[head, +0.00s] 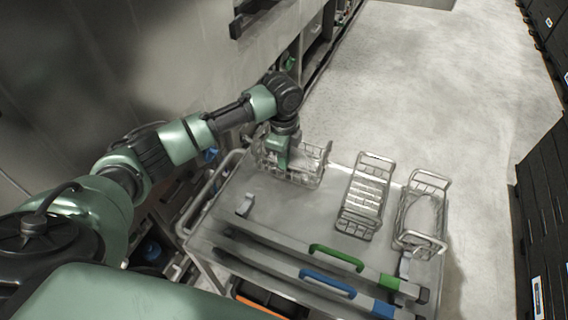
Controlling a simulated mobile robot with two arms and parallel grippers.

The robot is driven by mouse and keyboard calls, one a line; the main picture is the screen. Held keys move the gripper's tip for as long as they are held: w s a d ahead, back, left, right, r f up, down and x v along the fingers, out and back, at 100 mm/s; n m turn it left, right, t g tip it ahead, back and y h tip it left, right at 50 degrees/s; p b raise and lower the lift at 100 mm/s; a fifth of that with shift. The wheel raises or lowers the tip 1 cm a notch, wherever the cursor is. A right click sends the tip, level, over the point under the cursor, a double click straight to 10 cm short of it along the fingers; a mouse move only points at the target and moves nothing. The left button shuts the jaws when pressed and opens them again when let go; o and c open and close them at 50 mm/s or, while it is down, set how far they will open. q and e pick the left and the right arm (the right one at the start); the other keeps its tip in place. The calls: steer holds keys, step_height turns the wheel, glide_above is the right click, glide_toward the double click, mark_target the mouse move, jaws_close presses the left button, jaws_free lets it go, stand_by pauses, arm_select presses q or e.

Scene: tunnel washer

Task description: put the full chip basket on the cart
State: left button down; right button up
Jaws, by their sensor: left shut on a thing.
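The cart (272,205) is a grey metal trolley with a flat top and a rail handle on its left side. My left gripper (281,165) points down and is shut on a wire basket (310,177) at the cart's far left corner. The gripper and wrist hide part of this basket, and its contents are not clear. I cannot tell whether it rests on the cart top or hangs just above it. A second wire basket (366,196) stands mid-cart, and a third basket (421,213) with something pale inside stands at the right. My right gripper is not in view.
Two long grey bars with a green handle (336,257) and a blue handle (328,283) lie along the cart's near side. The machine wall (150,60) runs along the left. Black crates (545,220) stand at the right. The floor (440,80) beyond the cart is clear.

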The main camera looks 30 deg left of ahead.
arm_select(q)
steer(key=shift+f, duration=1.4)
steer(key=c, duration=1.6)
jaws_free()
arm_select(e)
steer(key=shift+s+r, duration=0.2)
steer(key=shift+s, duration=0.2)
